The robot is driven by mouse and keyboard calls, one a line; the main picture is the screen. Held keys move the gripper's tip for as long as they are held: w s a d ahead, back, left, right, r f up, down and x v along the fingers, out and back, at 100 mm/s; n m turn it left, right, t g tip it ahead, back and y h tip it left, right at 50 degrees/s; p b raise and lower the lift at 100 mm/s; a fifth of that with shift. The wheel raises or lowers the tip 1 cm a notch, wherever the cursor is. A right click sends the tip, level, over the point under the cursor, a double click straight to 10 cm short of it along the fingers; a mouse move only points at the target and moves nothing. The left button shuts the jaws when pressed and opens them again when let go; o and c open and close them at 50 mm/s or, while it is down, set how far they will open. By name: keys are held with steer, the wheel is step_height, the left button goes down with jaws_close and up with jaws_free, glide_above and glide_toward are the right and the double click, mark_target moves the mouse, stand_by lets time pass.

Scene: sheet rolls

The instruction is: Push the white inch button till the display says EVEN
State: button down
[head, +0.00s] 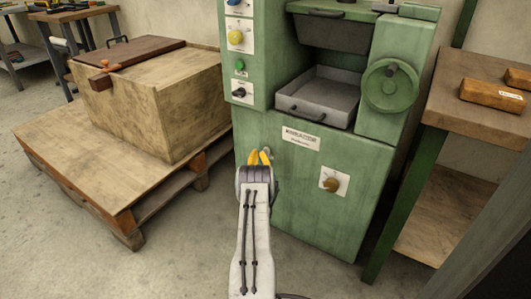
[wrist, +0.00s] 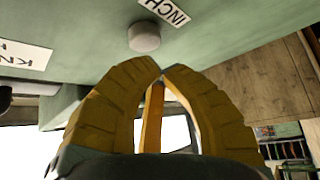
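The white inch button (wrist: 144,37) shows in the wrist view as a round, pale knob on a green face, with the INCH label (wrist: 165,11) beside it. My gripper (wrist: 160,68) has its yellow fingers drawn together at the tips, with nothing seen held. The tips appear just below the button in the picture, with a gap between. In the head view my gripper (head: 260,157) is in front of the lower part of the green machine (head: 300,215). I cannot make out the inch button there, nor a display reading in either view.
The machine's panel carries a blue button (head: 235,3), a yellow button (head: 236,37), a green button (head: 239,65) and a black switch (head: 239,92). A brown knob (head: 331,184) sits lower right. A crate (head: 190,105) on a pallet (head: 75,185) stands left; a bench (head: 450,90) stands right.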

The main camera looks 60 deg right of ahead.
steer(key=shift+d, duration=0.2)
steer(key=shift+d, duration=0.25)
steer(key=shift+d, duration=0.5)
stand_by(1.2)
steer(key=shift+a, duration=0.1)
stand_by(0.3)
steer(key=shift+a, duration=0.8)
stand_by(0.5)
